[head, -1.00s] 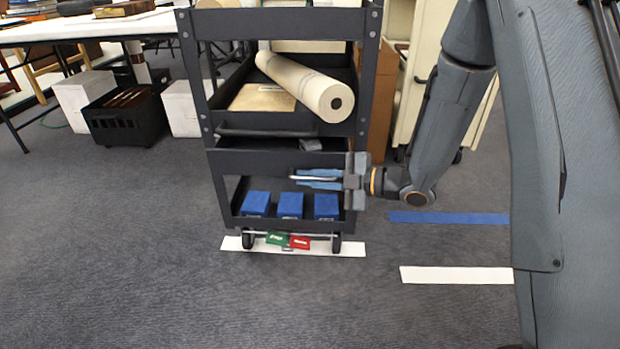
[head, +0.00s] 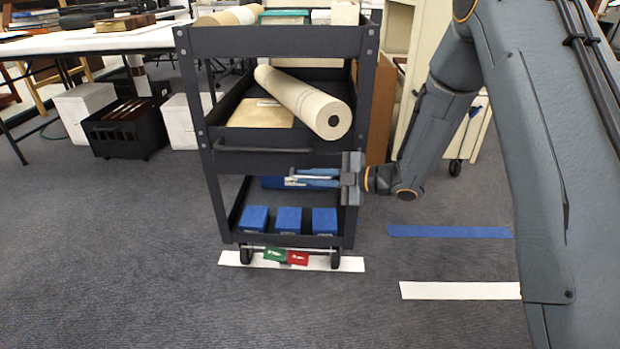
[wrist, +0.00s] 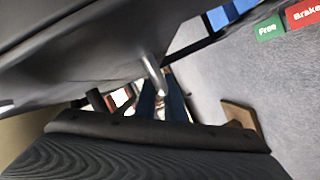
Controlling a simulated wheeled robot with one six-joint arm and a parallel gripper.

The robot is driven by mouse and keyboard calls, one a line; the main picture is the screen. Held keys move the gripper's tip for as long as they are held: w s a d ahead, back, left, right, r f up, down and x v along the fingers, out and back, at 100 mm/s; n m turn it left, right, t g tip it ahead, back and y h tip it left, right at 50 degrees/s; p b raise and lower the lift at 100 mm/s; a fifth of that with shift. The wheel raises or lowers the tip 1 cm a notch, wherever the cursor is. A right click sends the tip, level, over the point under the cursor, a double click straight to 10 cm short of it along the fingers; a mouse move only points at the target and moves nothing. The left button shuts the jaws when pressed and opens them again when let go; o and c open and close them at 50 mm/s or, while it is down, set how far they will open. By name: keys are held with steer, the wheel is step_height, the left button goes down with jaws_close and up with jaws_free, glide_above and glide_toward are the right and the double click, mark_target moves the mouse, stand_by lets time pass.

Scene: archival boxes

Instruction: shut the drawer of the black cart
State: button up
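The black cart (head: 196,110) stands in the middle of the head view. Its drawer (head: 240,162) sits under the middle shelf; its front looks about level with the cart's posts and no inside shows. I cannot tell if a small gap is left.
A rolled sheet (head: 300,98) and a flat tan packet (head: 262,113) lie on the middle shelf. Several blue boxes (head: 289,220) stand on the bottom shelf. Green (head: 275,254) and red (head: 298,258) pedals sit at the base. A cream cabinet (head: 425,40) stands behind right.

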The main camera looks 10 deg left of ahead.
steer(key=shift+o, duration=0.8)
steer(key=shift+w, duration=0.3)
steer(key=shift+p+v, duration=1.35)
steer(key=shift+v, duration=2.65)
steer(key=shift+s, duration=0.1)
